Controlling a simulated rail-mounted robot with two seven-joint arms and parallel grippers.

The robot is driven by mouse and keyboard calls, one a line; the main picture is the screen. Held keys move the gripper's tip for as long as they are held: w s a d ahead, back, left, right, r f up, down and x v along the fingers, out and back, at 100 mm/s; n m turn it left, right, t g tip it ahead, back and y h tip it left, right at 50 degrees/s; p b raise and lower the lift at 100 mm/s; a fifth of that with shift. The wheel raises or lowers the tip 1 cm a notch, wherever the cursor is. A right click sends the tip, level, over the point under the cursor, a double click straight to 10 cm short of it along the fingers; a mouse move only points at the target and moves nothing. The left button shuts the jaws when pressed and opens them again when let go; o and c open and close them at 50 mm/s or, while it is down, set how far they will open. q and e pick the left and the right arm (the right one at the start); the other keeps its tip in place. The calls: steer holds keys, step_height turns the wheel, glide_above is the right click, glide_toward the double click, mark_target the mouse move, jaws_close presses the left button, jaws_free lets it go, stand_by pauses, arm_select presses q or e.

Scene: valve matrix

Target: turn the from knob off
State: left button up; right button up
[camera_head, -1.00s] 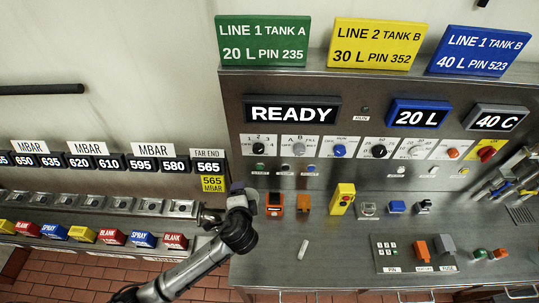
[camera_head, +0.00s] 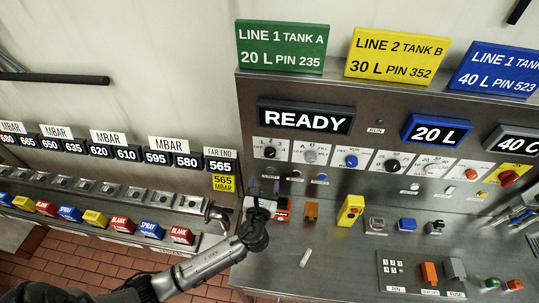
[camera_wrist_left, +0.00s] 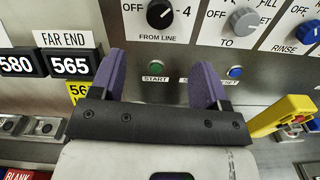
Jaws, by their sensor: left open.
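The from knob (camera_head: 269,152) is a round black knob on a white plate at the left end of the panel's row of knobs. In the left wrist view the knob (camera_wrist_left: 160,14) sits at the top edge above the words FROM LINE, with a 4 to its right and OFF to its left. My left gripper (camera_head: 264,188) is open and empty, below the knob and apart from it. Its two purple fingers (camera_wrist_left: 160,78) point up at the panel on either side of the green START button (camera_wrist_left: 156,69).
The grey TO knob (camera_head: 310,154) is just right of the from knob. A READY display (camera_head: 305,118) is above. A row of pressure labels (camera_head: 157,157) runs left.

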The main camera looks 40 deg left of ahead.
mark_target(269, 155)
arm_select(q)
steer(key=p+x, duration=0.1)
steer(key=x, duration=0.9)
steer(key=shift+a+r, duration=0.1)
steer(key=shift+r, duration=0.05)
steer(key=shift+x, duration=1.1)
steer(key=shift+c, duration=0.4)
steer(key=c, duration=0.8)
steer(key=shift+c, duration=0.2)
